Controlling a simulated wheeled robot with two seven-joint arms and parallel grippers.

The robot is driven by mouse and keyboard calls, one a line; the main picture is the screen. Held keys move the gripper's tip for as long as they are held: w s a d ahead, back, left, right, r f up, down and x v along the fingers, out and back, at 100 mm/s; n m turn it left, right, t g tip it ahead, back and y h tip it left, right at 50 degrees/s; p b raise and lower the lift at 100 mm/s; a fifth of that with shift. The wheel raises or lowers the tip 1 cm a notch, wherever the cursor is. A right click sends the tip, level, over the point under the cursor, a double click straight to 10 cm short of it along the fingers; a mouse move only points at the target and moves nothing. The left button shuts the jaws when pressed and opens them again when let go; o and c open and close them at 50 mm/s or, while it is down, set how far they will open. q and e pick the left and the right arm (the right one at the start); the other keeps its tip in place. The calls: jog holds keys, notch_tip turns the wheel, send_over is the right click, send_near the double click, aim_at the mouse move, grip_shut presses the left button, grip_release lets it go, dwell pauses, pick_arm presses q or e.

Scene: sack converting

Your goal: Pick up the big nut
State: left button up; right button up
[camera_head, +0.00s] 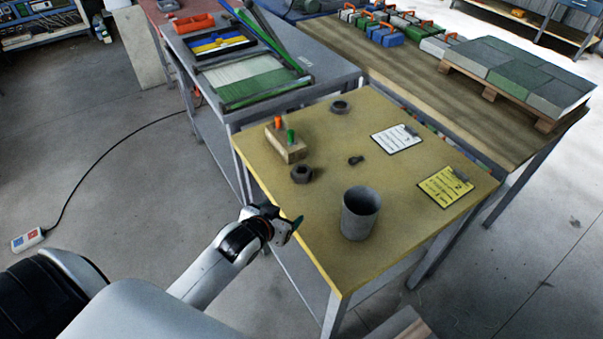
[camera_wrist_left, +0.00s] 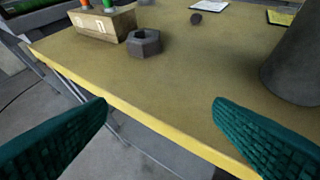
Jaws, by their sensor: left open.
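The big nut (camera_head: 302,174) is a dark grey hexagonal nut lying flat on the yellow-topped table (camera_head: 300,240), near its left edge. In the left wrist view the big nut (camera_wrist_left: 144,42) sits beyond the table's edge, just in front of the wooden block. My left gripper (camera_head: 290,226) is at the table's left front edge, short of the nut. In the left wrist view its two teal fingers (camera_wrist_left: 160,130) are spread wide with nothing between them. My right gripper is not in view.
A wooden block (camera_head: 286,150) with orange and green pegs stands behind the nut. A grey cylindrical container (camera_head: 360,213) stands to the right. A ring (camera_head: 340,107), a small bolt-like part (camera_head: 355,160) and two clipboards (camera_head: 396,138) (camera_head: 446,187) lie farther off. The table around the nut is clear.

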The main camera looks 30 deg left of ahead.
aim_at(300, 173)
pick_arm(q)
jog(key=w+a, duration=0.1)
jog(key=w, duration=0.1)
jog(key=w+a+r+t, duration=0.1)
jog(key=w+r+t, duration=0.1)
jog(key=w, duration=0.1)
jog(key=shift+w+a+r, duration=0.2)
jog(key=shift+w+a, duration=0.1)
jog(key=shift+a, duration=0.1)
jog(key=shift+t, duration=0.3)
jog(key=x, duration=0.6)
jog(key=shift+p+x, duration=0.4)
jog(key=shift+x, duration=2.5)
jog(key=shift+s+f, duration=0.1)
jog(key=c, duration=1.3)
jog(key=shift+o, duration=0.2)
notch_tip(300, 173, up, 10)
jog(key=shift+r, duration=0.1)
